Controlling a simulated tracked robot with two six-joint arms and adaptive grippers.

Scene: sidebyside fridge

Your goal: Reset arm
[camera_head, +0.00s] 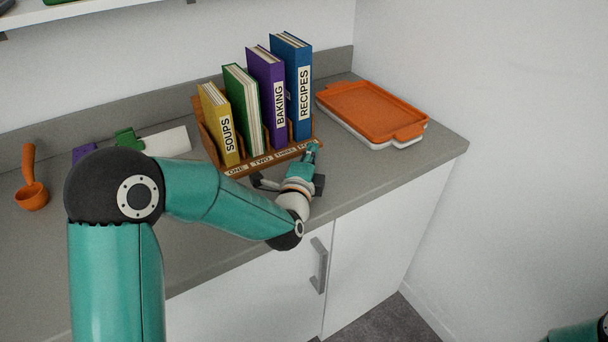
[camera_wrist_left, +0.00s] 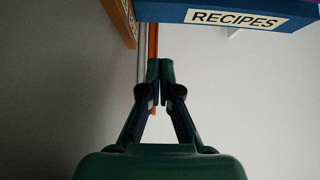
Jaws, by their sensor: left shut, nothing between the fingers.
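My left arm reaches in from the left over the counter. Its gripper (camera_head: 312,152) is just in front of the wooden book rack (camera_head: 262,160), near the rack's right end. In the left wrist view the gripper (camera_wrist_left: 160,68) is shut, with its fingertips together and nothing between them. The blue RECIPES book (camera_head: 291,84) stands upright in the rack behind the gripper; it also shows at the top of the left wrist view (camera_wrist_left: 225,14). At the lower right of the head view a piece of my right arm shows, but its gripper does not.
Yellow SOUPS (camera_head: 216,120), green (camera_head: 243,108) and purple BAKING (camera_head: 266,96) books share the rack. An orange tray (camera_head: 370,108) lies right of it. An orange ladle (camera_head: 31,190) lies at the left. A cabinet handle (camera_head: 319,265) sticks out below the counter's front edge.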

